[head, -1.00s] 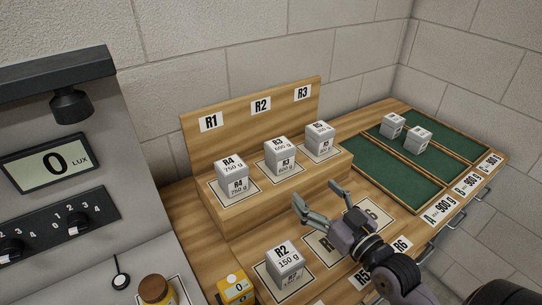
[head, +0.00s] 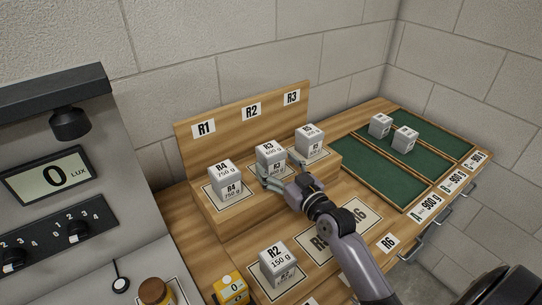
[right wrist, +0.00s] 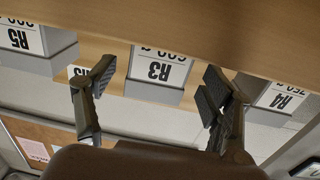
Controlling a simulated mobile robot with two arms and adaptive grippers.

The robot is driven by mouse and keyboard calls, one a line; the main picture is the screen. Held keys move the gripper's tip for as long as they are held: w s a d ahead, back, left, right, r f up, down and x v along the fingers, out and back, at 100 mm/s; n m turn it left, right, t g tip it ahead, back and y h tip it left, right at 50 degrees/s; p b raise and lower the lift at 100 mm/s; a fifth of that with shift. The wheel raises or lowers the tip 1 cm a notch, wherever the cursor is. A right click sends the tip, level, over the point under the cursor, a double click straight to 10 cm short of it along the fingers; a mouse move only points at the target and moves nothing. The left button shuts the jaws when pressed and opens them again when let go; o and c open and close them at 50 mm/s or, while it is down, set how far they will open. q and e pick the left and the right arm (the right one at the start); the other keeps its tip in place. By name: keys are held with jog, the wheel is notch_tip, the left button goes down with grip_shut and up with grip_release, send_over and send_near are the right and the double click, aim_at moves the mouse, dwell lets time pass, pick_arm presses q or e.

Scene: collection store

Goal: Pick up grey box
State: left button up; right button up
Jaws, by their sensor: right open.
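Several grey boxes with white labels are in the head view. Box R3 (head: 269,154) stands on the middle place of the raised wooden shelf, between box R4 (head: 224,176) and a box at right (head: 310,137) that reads R5 in the right wrist view (right wrist: 30,45). Box R2 (head: 278,262) stands lower, on the front board. My right gripper (head: 284,176) is open and empty in front of box R3. In the right wrist view, box R3 (right wrist: 158,72) appears upside down between the spread fingers (right wrist: 155,95); I cannot tell whether they touch it. My left gripper is out of view.
Two more grey boxes (head: 380,125) (head: 404,139) stand in the green-lined trays (head: 375,172) at right. The R5 and R6 places on the front board are bare. A yellow device (head: 230,289) and a brown-capped jar (head: 155,292) stand at front left.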

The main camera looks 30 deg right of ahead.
aim_at(277, 163)
jog(key=w, duration=0.4)
jog(key=shift+p, duration=0.3)
jog(key=shift+c, duration=0.4)
grip_shut()
jog(key=shift+r, duration=0.15)
